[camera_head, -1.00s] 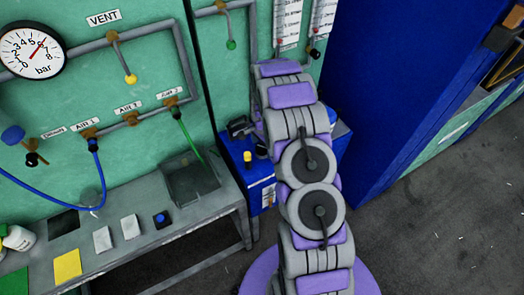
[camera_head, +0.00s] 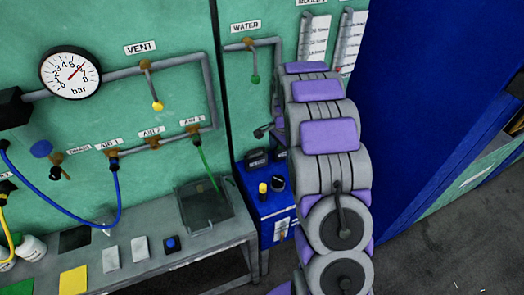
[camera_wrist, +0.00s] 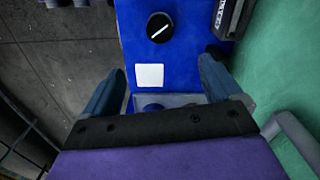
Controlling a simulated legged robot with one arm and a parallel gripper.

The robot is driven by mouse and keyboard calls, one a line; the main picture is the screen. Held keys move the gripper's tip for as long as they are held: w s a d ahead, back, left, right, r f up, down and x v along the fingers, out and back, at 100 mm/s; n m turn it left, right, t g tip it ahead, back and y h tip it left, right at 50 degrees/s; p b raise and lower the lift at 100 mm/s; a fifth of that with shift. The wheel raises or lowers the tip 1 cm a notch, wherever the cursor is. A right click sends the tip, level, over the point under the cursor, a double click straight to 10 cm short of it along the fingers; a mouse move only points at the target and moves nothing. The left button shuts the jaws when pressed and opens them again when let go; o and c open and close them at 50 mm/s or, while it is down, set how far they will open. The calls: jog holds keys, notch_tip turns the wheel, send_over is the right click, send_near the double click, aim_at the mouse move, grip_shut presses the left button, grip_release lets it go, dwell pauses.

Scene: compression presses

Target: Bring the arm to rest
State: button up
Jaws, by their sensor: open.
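My arm, in grey and purple segments, rises along the right of the head view in front of the blue box and the green wall panel. In that view my gripper is hidden behind the arm. In the wrist view my gripper (camera_wrist: 170,100) is open, its two blue-grey fingers spread apart with nothing between them held. Beyond the fingers is the blue box (camera_wrist: 185,60) with a black knob (camera_wrist: 160,27) bearing a white mark, and a white label (camera_wrist: 149,76). The same blue box (camera_head: 257,208) shows beside my arm in the head view.
A grey bench (camera_head: 150,255) stands at left with a clear tray (camera_head: 205,208) and small pads. Pipes with valves and a pressure gauge (camera_head: 70,73) line the green wall (camera_head: 100,25). Blue and green hoses hang down. A tall blue panel (camera_head: 400,110) stands close right of my arm.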

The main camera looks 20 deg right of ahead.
jog(key=s+a+r+n+b, duration=0.2)
jog(key=s+a+r+n, duration=0.25)
jog(key=s, duration=0.45)
jog(key=s+a+r+n+g+b, duration=0.1)
jog(key=s+a+r+n+b, duration=0.15)
jog(key=s+a, duration=0.45)
jog(key=s+a+r+n+b, duration=0.2)
jog(key=s+a+r+n, duration=0.15)
jog(key=s, duration=0.75)
jog(key=s+a+f+n+b, duration=0.1)
jog(key=s+n, duration=0.4)
jog(key=s, duration=0.8)
jog(key=shift+a+f+g+b, duration=0.35)
jog(key=shift+f+g, duration=0.05)
jog(key=shift+f, duration=0.1)
jog(key=shift+w, duration=0.1)
